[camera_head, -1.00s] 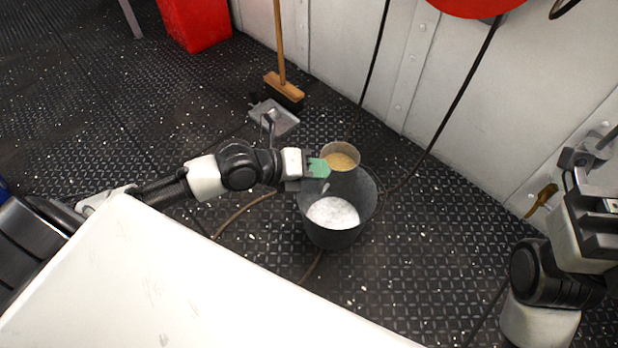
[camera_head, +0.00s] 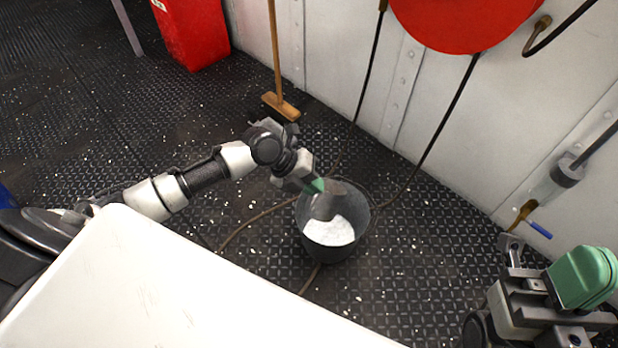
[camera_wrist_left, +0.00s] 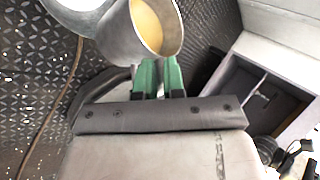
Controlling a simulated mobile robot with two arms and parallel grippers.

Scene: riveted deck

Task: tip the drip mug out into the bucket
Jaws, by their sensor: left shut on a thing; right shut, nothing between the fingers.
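The drip mug (camera_head: 327,205) is a grey metal cup, tilted over the bucket. In the left wrist view the mug (camera_wrist_left: 118,36) shows its open mouth, with tan contents inside. My left gripper (camera_head: 315,187) is shut on the mug; its green fingers (camera_wrist_left: 158,77) also show in the left wrist view. The dark grey bucket (camera_head: 313,249) stands on the deck with white stuff in its bottom. In the head view the mug's mouth is turned from sight, and no stream is visible. My right gripper (camera_head: 586,278) is shut and empty at the lower right, away from the bucket.
A white flat surface (camera_head: 150,290) fills the lower left, short of the bucket. A broom (camera_head: 281,105) stands by the wall, near a red bin (camera_head: 190,35). A red disc (camera_head: 470,20) and dark cables are at the wall. A hose (camera_head: 240,225) lies beside the bucket.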

